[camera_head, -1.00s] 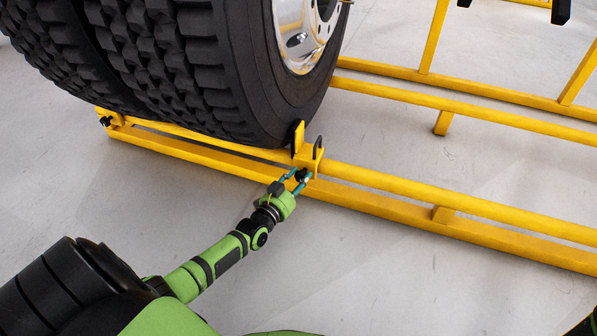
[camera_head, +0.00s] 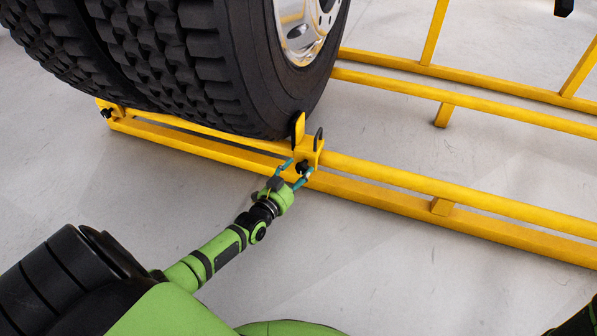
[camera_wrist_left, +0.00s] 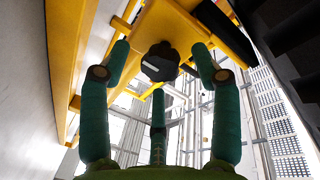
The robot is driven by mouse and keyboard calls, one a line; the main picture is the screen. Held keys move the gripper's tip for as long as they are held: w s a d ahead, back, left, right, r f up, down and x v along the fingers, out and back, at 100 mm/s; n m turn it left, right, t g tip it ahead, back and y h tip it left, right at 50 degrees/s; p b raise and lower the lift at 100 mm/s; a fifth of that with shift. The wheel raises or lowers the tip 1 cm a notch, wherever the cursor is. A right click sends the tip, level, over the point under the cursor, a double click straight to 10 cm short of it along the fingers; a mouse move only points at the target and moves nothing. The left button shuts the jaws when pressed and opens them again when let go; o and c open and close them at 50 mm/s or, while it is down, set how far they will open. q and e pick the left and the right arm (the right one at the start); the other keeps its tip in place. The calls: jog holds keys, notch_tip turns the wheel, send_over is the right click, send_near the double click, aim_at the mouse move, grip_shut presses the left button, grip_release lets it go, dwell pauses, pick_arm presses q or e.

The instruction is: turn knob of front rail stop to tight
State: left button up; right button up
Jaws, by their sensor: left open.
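The front rail stop (camera_head: 308,153) is a yellow block with an upright plate, sitting on the yellow rail against the tire. Its black knob (camera_head: 302,167) faces my left arm. In the left wrist view the knob (camera_wrist_left: 160,62) shows as a dark lobed knob with a small white mark. My left gripper (camera_head: 296,172) is open, with its teal fingers on either side of the knob. In the left wrist view the fingers (camera_wrist_left: 160,60) stand apart around the knob, with clear gaps showing. My right gripper is not in view.
A large black double tire (camera_head: 200,60) rests on the yellow rails (camera_head: 440,196) just behind the stop. Another stop with a black knob (camera_head: 107,112) is at the rail's left end. The grey floor (camera_head: 380,270) in front is clear.

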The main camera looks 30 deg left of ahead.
pick_arm(q)
jog(key=s, duration=0.7)
jog(key=shift+d+r, duration=0.15)
jog(key=shift+r, duration=0.05)
jog(key=shift+f, duration=0.1)
